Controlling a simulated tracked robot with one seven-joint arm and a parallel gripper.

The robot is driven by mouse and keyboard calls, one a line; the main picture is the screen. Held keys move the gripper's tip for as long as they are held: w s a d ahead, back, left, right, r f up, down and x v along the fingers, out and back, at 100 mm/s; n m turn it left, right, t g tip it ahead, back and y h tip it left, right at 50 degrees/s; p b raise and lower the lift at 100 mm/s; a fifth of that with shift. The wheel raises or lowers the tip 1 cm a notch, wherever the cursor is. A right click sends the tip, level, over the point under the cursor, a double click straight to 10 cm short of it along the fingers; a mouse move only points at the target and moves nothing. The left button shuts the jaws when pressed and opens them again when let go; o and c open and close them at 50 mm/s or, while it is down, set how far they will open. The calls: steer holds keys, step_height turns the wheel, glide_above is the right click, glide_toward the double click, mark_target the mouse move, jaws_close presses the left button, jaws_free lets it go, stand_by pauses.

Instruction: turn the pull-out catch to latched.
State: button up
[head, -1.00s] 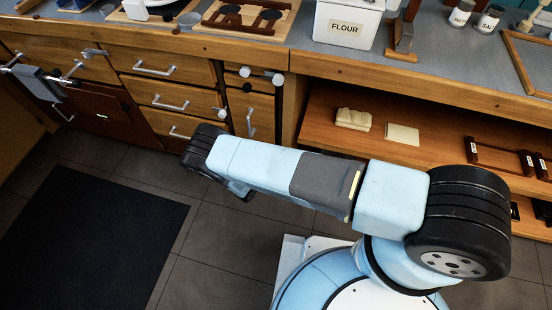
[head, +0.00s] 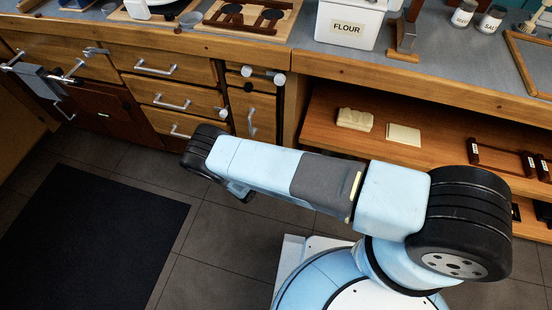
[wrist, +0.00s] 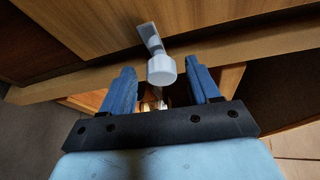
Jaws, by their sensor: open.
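The pull-out catch (wrist: 162,70) shows in the wrist view as a flat grey metal lever with a pale round knob at its near end. Its lever runs up against a wooden front. My gripper (wrist: 162,78) is open, its two blue fingers standing left and right of the knob. I see gaps between knob and fingers, with nothing held. In the head view a pale knob (head: 278,79) at the narrow cabinet's upper right appears to be the same catch. My gripper is not clearly visible there, and I cannot read the catch's exact angle.
Wooden drawers (head: 165,86) with bar handles lie to the left, and an open shelf (head: 440,150) to the right. The counter above carries a flour box (head: 346,30). A dark mat (head: 95,235) lies on the floor. A wooden edge runs close behind the knob in the wrist view.

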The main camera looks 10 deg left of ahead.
steer(key=v, duration=1.3)
steer(key=shift+s, duration=0.1)
